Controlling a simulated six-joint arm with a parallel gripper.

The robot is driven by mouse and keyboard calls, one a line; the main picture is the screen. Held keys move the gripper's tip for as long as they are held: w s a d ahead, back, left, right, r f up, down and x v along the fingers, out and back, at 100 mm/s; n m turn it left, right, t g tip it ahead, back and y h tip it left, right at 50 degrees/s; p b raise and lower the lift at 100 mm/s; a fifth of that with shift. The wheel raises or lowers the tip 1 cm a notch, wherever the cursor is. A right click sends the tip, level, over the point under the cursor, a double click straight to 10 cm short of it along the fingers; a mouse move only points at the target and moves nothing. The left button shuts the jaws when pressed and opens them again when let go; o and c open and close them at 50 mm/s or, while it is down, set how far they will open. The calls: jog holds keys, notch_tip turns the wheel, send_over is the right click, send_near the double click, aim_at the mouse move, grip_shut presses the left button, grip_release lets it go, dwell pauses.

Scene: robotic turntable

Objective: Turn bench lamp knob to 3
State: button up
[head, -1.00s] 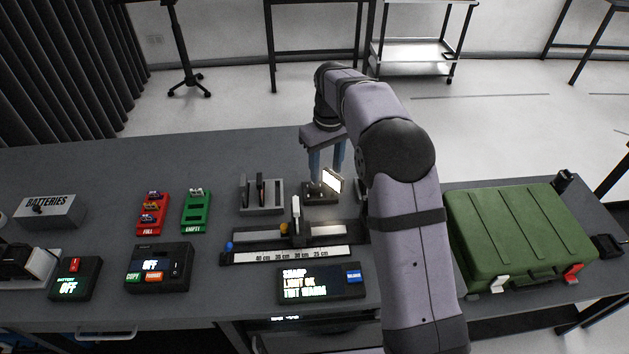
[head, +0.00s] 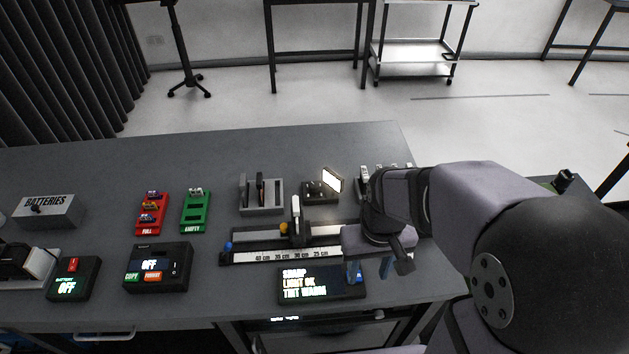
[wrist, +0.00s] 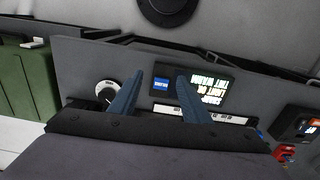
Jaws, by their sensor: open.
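A small lit white lamp panel (head: 332,180) stands on a dark base (head: 318,194) behind the ruler rail. A round white dial with a black knob (wrist: 106,91) shows in the wrist view, beside the black display box. I cannot read its setting, and my arm hides it in the head view. The display box (head: 302,288) shows lit text that seems to read SHARP, LIGHT OK, TINT WARM. My gripper (head: 371,269) is open and empty, pointing down by the box's right end. Its two blue fingers (wrist: 158,92) show in the wrist view, with the dial outside them.
The ruler rail (head: 270,256) with its slider lies behind the display box. A slotted grey holder (head: 262,209), green tray (head: 196,212), red tray (head: 152,213) and black OFF box (head: 157,278) stand left. A green case (wrist: 24,75) shows in the wrist view.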

jog(key=w+a+r+n, duration=0.1)
jog(key=w+a+n, duration=0.15)
jog(key=w, duration=0.55)
jog(key=w+a+r+n, duration=0.15)
jog(key=w+n, duration=0.25)
jog(key=w, duration=0.5)
jog(key=n+p, duration=0.1)
jog(key=n, duration=1.1)
send_over(314, 185)
jog(key=shift+f, duration=1.55)
jog(key=shift+f+p, duration=1.15)
jog(key=shift+f, duration=2.5)
jog(key=c, duration=1)
